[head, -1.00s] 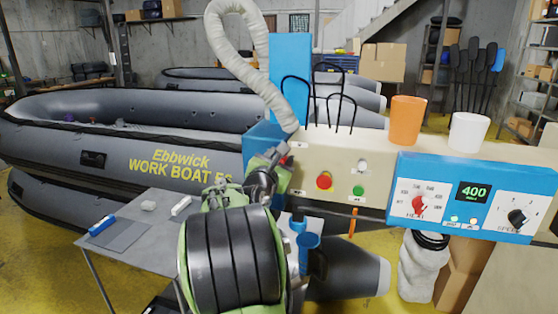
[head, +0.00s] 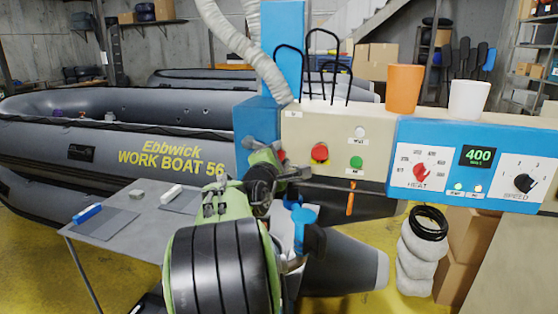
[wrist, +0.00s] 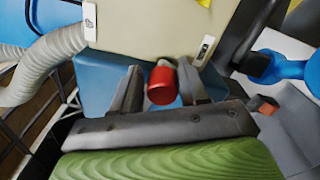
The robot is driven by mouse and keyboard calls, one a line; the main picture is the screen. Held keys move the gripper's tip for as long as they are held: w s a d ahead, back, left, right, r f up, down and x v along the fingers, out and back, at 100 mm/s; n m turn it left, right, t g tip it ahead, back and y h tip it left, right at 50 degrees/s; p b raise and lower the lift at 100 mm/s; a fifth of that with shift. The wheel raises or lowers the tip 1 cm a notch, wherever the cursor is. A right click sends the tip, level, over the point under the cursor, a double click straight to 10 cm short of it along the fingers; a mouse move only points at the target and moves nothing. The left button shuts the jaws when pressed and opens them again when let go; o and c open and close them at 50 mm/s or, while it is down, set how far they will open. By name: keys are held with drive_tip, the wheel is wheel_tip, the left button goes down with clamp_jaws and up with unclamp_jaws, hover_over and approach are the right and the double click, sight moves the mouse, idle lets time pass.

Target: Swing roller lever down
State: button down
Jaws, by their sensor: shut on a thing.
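A red knob (wrist: 162,85) sits between the two grey fingers of my gripper (wrist: 160,92) in the wrist view, and the fingers are shut on it. It looks like the roller lever's handle; the lever's arm is hidden behind it. In the head view my gripper (head: 284,167) is at the left end of the cream machine panel (head: 400,140), with a small bit of the red knob (head: 281,156) showing beside it. The blue roller-like part (head: 303,215) hangs just below and right of the gripper; I cannot tell if it is linked to the knob.
The panel carries a red button (head: 320,152), a green button (head: 356,162) and a blue control box (head: 475,165). An orange cup (head: 404,88) and a white cup (head: 468,99) stand on top. A pale hose (head: 235,42) and wire hooks (head: 328,75) are close above. A grey table (head: 135,225) is left.

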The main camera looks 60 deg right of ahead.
drive_tip(key=shift+w+a+f+m+b, duration=0.1)
drive_tip(key=shift+w+f+m+b, duration=0.1)
drive_tip(key=shift+f+m+b, duration=0.5)
drive_tip(key=shift+w+f+m+b, duration=0.25)
drive_tip(key=shift+f+m+b, duration=0.3)
drive_tip(key=shift+m+b, duration=0.15)
drive_tip(key=shift+w+a+f+m+b, duration=0.1)
drive_tip(key=shift+w+f+m+b, duration=0.1)
drive_tip(key=shift+f+m+b, duration=0.45)
drive_tip(key=shift+w, duration=0.15)
drive_tip(key=c, duration=0.8)
unclamp_jaws()
drive_tip(key=shift+r, duration=0.1)
drive_tip(key=s+a, duration=0.2)
drive_tip(key=a, duration=1.3)
drive_tip(key=shift+s+a, duration=0.25)
drive_tip(key=shift+s, duration=0.05)
